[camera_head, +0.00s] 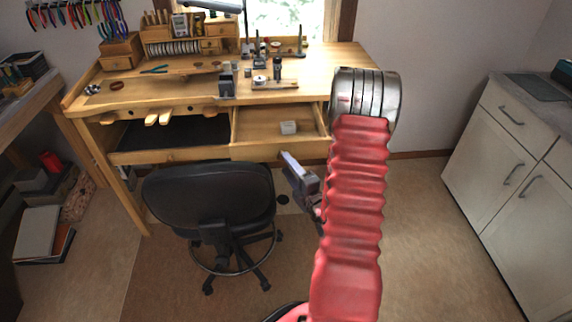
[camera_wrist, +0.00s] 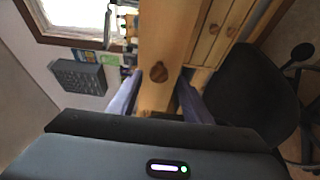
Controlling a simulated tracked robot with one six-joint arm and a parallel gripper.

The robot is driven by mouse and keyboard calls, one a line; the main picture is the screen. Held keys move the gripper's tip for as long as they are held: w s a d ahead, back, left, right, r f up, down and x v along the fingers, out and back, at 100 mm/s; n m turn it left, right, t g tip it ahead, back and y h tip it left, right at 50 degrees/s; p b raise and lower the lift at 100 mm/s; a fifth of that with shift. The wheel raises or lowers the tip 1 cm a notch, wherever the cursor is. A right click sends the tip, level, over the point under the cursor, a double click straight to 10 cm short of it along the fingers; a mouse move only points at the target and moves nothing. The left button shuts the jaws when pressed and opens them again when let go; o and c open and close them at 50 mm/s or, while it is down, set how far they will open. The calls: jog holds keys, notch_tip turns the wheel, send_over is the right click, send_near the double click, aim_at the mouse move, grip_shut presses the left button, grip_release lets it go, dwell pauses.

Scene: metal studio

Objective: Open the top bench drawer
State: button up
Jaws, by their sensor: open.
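The wooden workbench (camera_head: 333,58) stands against the back wall. In the wrist view the drawer's wooden front (camera_wrist: 160,25) has a dark round knob (camera_wrist: 158,71). My gripper (camera_head: 288,156) is at the drawer's front, near its right part. In the wrist view my gripper (camera_wrist: 157,88) is open, with one finger on each side of the knob and front. I cannot tell whether the fingers touch the wood.
A black swivel chair (camera_head: 210,190) stands in front of the bench, just left of my gripper; it also shows in the wrist view (camera_wrist: 250,90). A white cabinet (camera_head: 520,150) stands at the right. The floor between arm and cabinet is clear.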

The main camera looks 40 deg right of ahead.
jog(key=v, duration=1.1)
jog(key=shift+s, duration=0.25)
jog(key=shift+f, duration=0.1)
jog(key=s+d+f+m+g+y, duration=0.1)
jog(key=s+f+m+g, duration=0.3)
jog(key=f+m+g, duration=0.3)
jog(key=s+d+f+m+g, duration=0.1)
jog(key=s+f+m+g, duration=0.35)
jog(key=f, duration=0.35)
jog(key=a+r+m+y, duration=0.1)
jog(key=a+r+m, duration=0.1)
jog(key=a+r, duration=1.3)
jog(key=a+r+m+y, duration=0.1)
jog(key=a+r+m, duration=0.1)
jog(key=a+r, duration=1.4)
notch_tip(320, 180, up, 6)
jog(key=shift+w+a+f+y, duration=0.2)
jog(key=shift+w+a+y, duration=0.1)
jog(key=shift+y, duration=0.1)
